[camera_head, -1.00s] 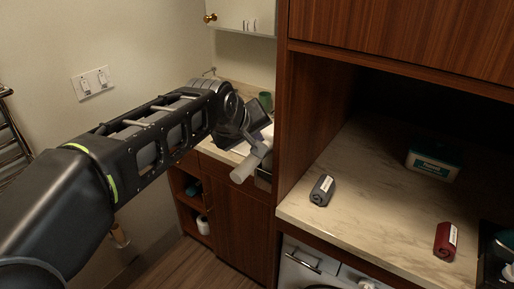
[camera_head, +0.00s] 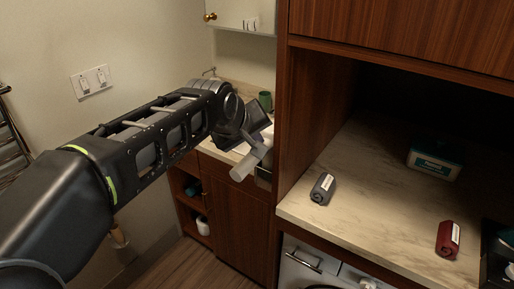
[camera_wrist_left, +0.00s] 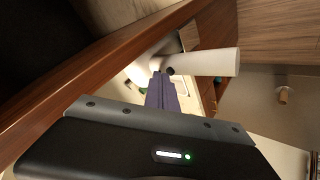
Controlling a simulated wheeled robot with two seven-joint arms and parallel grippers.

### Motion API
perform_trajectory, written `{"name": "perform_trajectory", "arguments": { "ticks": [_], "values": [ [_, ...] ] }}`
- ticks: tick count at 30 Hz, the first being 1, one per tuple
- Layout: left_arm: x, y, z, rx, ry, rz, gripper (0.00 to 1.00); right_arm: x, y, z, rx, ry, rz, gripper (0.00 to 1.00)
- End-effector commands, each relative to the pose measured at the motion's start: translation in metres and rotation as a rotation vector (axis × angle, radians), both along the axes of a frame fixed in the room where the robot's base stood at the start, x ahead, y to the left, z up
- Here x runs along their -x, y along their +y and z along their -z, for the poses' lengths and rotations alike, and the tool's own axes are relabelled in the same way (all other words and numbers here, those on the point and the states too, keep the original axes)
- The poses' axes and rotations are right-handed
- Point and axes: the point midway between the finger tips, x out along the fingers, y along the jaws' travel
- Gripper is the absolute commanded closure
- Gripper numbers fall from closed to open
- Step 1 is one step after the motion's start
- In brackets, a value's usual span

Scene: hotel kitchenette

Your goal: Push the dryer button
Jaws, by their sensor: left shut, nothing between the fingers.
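A pale grey-white cylinder on a thin stem, which looks like a hair dryer (camera_head: 251,164), hangs beside the tall wooden cabinet's left edge. It also shows in the left wrist view (camera_wrist_left: 205,62), lying crosswise. A small dark round spot, which may be its button (camera_wrist_left: 170,71), is near the cylinder's left end. My left gripper (camera_head: 240,141) is shut and empty, close by the dryer in the head view. In the left wrist view its fingertips (camera_wrist_left: 158,76) are right beside the dark spot; I cannot tell whether they touch it. My right gripper is not in view.
The marble counter (camera_head: 365,205) at right holds a grey rolled item (camera_head: 322,188), a red rolled item (camera_head: 447,240) and a green and white box (camera_head: 436,160). A white appliance (camera_head: 297,275) stands beneath. A green cup (camera_head: 265,100) stands on the back counter.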

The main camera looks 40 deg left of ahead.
Motion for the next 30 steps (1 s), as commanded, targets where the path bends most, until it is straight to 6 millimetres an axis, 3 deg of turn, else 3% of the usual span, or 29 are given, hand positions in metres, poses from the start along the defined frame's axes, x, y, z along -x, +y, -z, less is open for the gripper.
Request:
{"name": "perform_trajectory", "arguments": {
  "ticks": [20, 30],
  "values": [
    [0.0, 0.0, 0.002, 0.0, 0.0, 0.0, 1.0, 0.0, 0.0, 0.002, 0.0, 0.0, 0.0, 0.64],
    [0.0, 0.0, -0.009, 0.0, -0.001, 0.001, 1.0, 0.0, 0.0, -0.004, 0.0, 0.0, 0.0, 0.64]
  ]
}}
